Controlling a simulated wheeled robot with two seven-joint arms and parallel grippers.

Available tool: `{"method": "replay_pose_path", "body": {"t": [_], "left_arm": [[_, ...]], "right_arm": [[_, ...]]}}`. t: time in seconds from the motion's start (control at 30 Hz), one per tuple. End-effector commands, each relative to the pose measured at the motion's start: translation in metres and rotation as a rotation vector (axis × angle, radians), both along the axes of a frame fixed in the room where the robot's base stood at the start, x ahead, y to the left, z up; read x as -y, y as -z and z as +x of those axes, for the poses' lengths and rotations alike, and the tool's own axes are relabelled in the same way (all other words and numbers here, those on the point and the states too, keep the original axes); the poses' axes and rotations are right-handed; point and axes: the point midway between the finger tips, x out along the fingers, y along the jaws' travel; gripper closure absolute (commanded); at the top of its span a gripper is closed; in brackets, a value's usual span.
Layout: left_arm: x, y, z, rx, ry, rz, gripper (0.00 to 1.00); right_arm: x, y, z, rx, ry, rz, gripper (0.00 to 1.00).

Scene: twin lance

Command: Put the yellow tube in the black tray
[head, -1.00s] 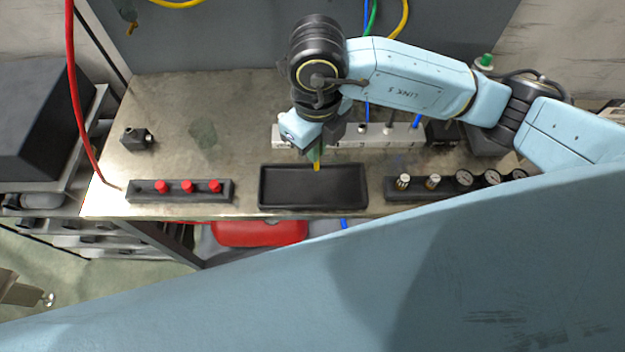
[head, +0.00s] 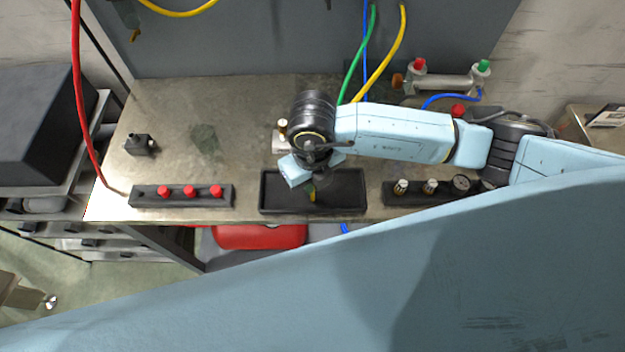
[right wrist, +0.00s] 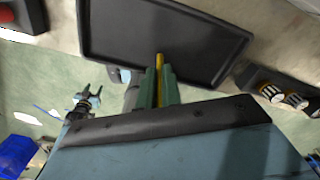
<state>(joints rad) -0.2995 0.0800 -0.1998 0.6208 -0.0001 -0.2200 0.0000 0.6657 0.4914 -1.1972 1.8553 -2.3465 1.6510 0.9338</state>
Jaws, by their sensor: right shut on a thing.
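The black tray (head: 345,196) lies near the front edge of the metal bench, in the middle of the head view. It also fills the top of the right wrist view (right wrist: 200,35). My right gripper (head: 313,190) is over the tray, pointing down, mostly hidden by my wrist. I cannot tell whether the tube touches the tray floor.
A black block with red knobs (head: 181,203) stands left of the tray. A block with brass knobs and a gauge (head: 415,199) stands close on the right. A small black fitting (head: 139,144) sits at the back left. The bench between is clear.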

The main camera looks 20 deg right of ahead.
Motion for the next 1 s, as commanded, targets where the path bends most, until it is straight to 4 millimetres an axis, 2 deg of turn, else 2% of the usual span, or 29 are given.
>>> {"method": "replay_pose_path", "body": {"t": [0.2, 0.23, 0.4, 0.67, 0.77, 0.87, 1.0], "left_arm": [[0.000, 0.000, 0.000, 0.001, 0.000, 0.000, 0.50], [0.000, 0.000, 0.000, 0.000, 0.000, 0.000, 0.50], [0.000, 0.000, 0.000, 0.000, 0.000, 0.000, 0.50], [0.000, 0.000, 0.000, 0.000, 0.000, 0.000, 0.50], [0.000, 0.000, 0.000, 0.000, 0.000, -0.001, 0.50], [0.000, 0.002, 0.000, 0.000, 0.000, -0.001, 0.50], [0.000, 0.004, 0.000, 0.000, 0.000, -0.001, 0.50]], "right_arm": [[0.000, 0.005, 0.000, 0.001, -0.001, -0.001, 1.00], [0.000, 0.005, 0.000, 0.000, -0.001, -0.001, 0.91], [0.000, 0.005, 0.000, 0.000, 0.000, -0.001, 0.71], [0.000, 0.003, 0.000, 0.001, 0.000, -0.001, 0.71], [0.000, -0.003, 0.001, 0.003, 0.000, 0.001, 0.71], [0.000, -0.017, 0.001, 0.005, -0.001, 0.001, 0.71], [0.000, -0.047, 0.001, 0.007, -0.002, 0.002, 0.71]]}}
